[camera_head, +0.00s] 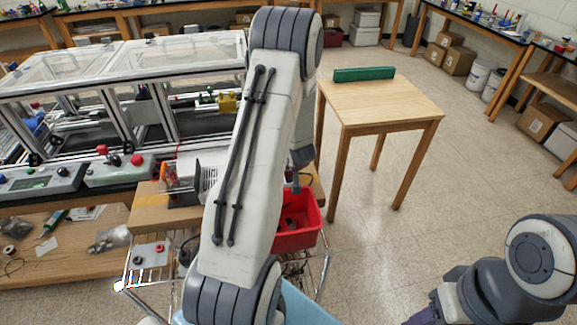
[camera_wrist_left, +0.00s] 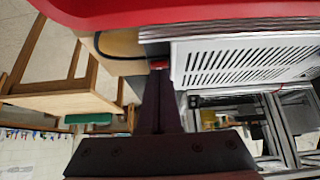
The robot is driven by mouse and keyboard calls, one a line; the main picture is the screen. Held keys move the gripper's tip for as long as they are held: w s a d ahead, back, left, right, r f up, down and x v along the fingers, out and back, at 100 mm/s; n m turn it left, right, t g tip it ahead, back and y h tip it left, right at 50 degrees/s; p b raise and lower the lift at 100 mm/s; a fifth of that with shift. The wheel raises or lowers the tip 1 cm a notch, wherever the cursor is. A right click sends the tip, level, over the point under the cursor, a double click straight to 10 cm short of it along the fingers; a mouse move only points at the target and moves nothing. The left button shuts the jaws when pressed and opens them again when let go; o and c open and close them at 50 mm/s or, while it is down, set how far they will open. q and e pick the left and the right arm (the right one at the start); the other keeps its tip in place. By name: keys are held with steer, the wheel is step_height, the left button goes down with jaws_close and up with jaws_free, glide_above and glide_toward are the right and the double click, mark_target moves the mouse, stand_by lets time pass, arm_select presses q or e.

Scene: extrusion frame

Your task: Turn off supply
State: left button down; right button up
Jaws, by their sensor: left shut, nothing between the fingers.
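The supply is a box with a pale slotted side panel (camera_wrist_left: 245,62). In the head view part of this supply (camera_head: 208,178) shows on the wooden bench, and my left arm covers the rest. In the left wrist view my left gripper (camera_wrist_left: 160,78) is shut and empty, with its fingertips at the near edge of the supply. A small red part (camera_wrist_left: 159,64) shows right at the fingertips; it may be the switch, and I cannot tell whether they touch or which way it is set. In the head view the left fingers are hidden behind my arm.
A red bin (camera_head: 297,238) stands beside the bench; its red wall (camera_wrist_left: 190,12) also lies close to the fingers. A wooden table (camera_head: 385,100) with a green block (camera_head: 363,73) stands to the right. Framed machines (camera_head: 130,85) stand behind on the left.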

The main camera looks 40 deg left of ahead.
arm_select(q)
steer(key=shift+w+a+f, duration=0.1)
steer(key=shift+a+f, duration=0.05)
steer(key=shift+r+p, duration=0.25)
steer(key=shift+p, duration=0.25)
step_height(320, 180, up, 4)
steer(key=p, duration=0.3)
steer(key=shift+f+p, duration=0.1)
steer(key=shift+p, duration=0.25)
steer(key=s+d+f+v, duration=0.1)
steer(key=v, duration=0.8)
steer(key=s+d+r+m+h+b, duration=0.2)
steer(key=d+m+h+b, duration=0.5)
steer(key=d, duration=1.9)
steer(key=s+d+m+g+h+b, duration=0.1)
steer(key=s+d+m+g+b, duration=0.1)
steer(key=s+d+m, duration=0.65)
steer(key=s+a+m+g+y+b, duration=0.1)
steer(key=s+a+m+g, duration=0.1)
steer(key=s, duration=1)
steer(key=shift+r+g+y, duration=0.25)
steer(key=shift+g+y, duration=0.05)
steer(key=shift+y, duration=0.1)
